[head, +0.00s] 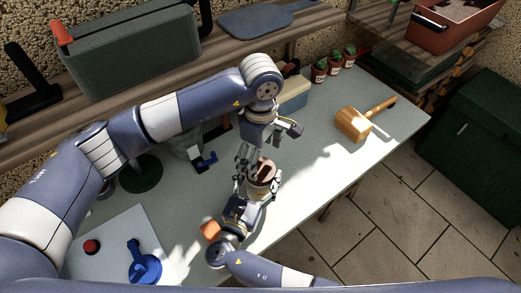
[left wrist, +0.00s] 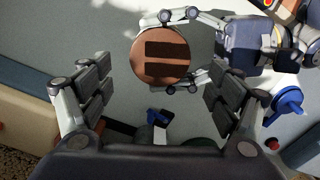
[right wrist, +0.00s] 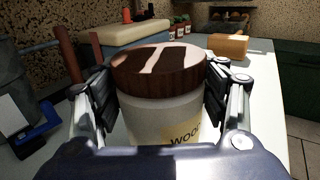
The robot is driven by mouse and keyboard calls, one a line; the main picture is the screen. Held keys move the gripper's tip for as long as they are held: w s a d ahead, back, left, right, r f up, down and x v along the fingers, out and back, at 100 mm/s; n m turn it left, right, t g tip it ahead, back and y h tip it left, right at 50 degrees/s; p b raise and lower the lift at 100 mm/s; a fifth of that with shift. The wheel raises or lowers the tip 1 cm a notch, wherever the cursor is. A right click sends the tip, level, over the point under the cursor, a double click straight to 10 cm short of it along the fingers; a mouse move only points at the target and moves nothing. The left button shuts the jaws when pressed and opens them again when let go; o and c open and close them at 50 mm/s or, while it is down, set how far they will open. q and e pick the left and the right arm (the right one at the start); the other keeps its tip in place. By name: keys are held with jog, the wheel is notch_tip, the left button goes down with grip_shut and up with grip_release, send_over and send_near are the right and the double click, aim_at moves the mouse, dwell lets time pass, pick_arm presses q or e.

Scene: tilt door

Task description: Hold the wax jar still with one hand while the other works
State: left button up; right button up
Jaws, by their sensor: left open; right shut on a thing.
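The wax jar (right wrist: 166,118) is pale, with a brown wooden-looking lid and a label reading "WOOD". It stands upright on the workbench in the head view (head: 262,176). My right gripper (head: 257,188) is shut around the jar's body, one finger on each side, as the right wrist view (right wrist: 163,100) shows. In the left wrist view the round lid (left wrist: 160,56) is seen from above, beyond the fingertips. My left gripper (head: 246,158) is open and empty, above and beside the jar; its spread fingers show in the left wrist view (left wrist: 157,92).
A wooden mallet (head: 354,124) lies to the right on the workbench (head: 310,185). A white board (head: 115,245) holds a blue object (head: 145,265).

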aim_at(260, 169)
pick_arm(q)
jog(key=shift+f, duration=2.75)
jog(key=c, duration=1.1)
jog(key=shift+n, duration=1.7)
jog(key=o, duration=1.2)
